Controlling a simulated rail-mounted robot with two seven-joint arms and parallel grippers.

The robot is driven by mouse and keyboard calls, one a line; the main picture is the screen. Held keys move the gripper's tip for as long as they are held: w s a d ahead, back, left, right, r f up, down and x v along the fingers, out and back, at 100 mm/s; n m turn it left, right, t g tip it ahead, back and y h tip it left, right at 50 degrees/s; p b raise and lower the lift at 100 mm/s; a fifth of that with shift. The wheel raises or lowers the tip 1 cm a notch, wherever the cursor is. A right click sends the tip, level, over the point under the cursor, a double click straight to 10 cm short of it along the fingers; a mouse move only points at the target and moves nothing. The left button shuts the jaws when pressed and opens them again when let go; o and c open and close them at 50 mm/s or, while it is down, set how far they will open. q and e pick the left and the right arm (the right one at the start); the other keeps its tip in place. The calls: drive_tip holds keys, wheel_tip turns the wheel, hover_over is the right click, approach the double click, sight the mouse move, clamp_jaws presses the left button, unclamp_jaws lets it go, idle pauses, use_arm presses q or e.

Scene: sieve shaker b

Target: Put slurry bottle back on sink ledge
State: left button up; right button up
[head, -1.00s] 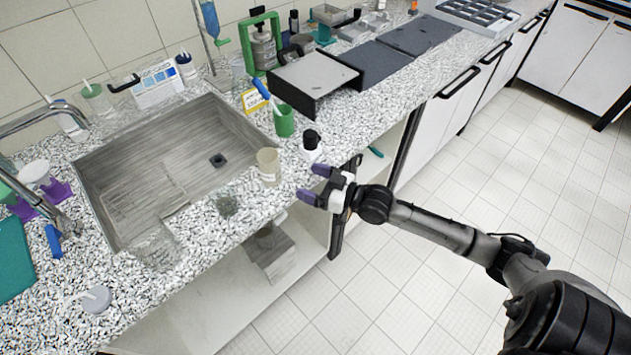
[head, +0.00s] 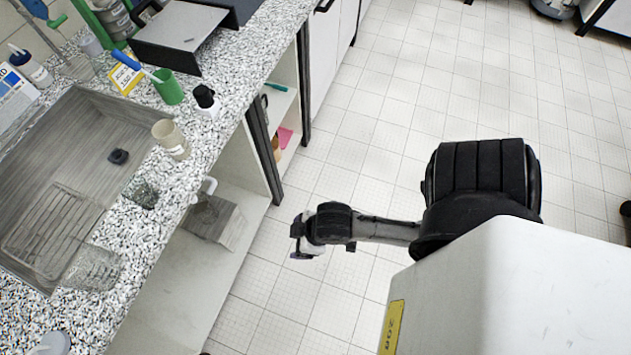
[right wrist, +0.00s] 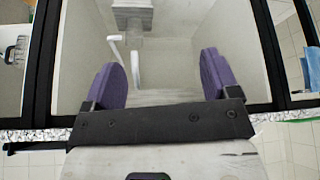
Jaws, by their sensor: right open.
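A white bottle with a black cap (head: 206,101) stands upright on the speckled counter, right of the sink, close to the front edge. No label names it, so I cannot be sure that it is the slurry bottle. The sink (head: 82,160) is at the left, with narrow counter strips around it. My right gripper (head: 297,238) is out over the floor in front of the counter, clear of the bottle. In the right wrist view its purple fingers (right wrist: 162,78) are spread with nothing between them. My left gripper is out of view.
A beige labelled beaker (head: 171,140), a glass beaker (head: 141,192) and a green cup (head: 168,87) stand near the sink. A black-sided box (head: 183,32) is behind. A grey box (head: 216,220) sits on the open shelf below.

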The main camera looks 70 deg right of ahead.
drive_tip(key=shift+m+g+h, duration=0.3)
drive_tip(key=shift+g+h, duration=0.1)
drive_tip(key=shift+g, duration=0.5)
drive_tip(key=s, duration=0.4)
drive_tip(key=shift+s+a+r, duration=0.1)
drive_tip(key=shift+a+r, duration=0.05)
drive_tip(key=shift+a, duration=0.05)
idle(2.6)
drive_tip(key=shift+o, duration=0.3)
